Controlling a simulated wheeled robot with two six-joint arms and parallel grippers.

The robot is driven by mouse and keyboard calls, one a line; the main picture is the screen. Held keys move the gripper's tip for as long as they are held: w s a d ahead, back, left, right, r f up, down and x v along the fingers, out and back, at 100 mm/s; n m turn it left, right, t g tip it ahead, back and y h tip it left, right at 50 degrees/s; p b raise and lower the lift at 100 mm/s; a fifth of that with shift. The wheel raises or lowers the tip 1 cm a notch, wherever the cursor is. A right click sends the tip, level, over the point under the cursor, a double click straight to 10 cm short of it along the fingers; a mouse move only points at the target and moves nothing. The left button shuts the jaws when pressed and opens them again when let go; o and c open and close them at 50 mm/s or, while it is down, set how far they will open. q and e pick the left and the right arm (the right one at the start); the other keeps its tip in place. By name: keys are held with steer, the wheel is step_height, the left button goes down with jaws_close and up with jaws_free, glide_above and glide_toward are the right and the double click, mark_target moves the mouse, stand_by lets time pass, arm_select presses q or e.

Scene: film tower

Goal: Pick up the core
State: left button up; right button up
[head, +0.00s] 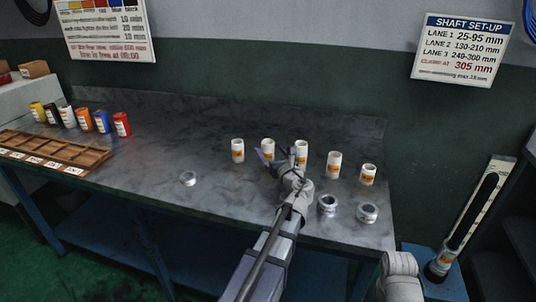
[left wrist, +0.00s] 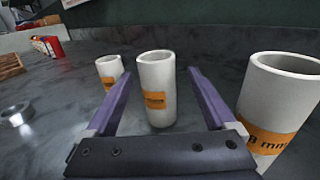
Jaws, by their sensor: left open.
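Several white hollow cores with orange labels stand upright in a row on the grey bench. My left gripper (head: 278,158) is open, with its purple fingers pointing toward the row. In the left wrist view one core (left wrist: 157,62) stands between the two fingers, with a gap visible on each side; it appears to be the second from the left (head: 267,146) in the head view. A shorter-looking core (left wrist: 109,68) is outside the left finger. A large, near core (left wrist: 285,90), its label ending in "8 mm", is outside the right finger. My right gripper is not in view.
Metal rings (head: 188,178) (head: 327,203) (head: 367,212) lie toward the bench's front. Several coloured canisters (head: 84,118) and a wooden compartment tray (head: 45,150) are at left. A dark shaft (head: 471,215) on a blue stand is right of the bench. The bench's left-middle is clear.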

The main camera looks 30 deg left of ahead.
arm_select(q)
steer(key=x, duration=0.5)
steer(key=shift+s+r, duration=0.1)
steer(key=shift+s, duration=0.05)
steer(key=shift+d, duration=0.1)
jaws_close()
stand_by(0.4)
steer(key=shift+r, duration=0.1)
step_height(320, 180, up, 10)
steer(key=p, duration=1)
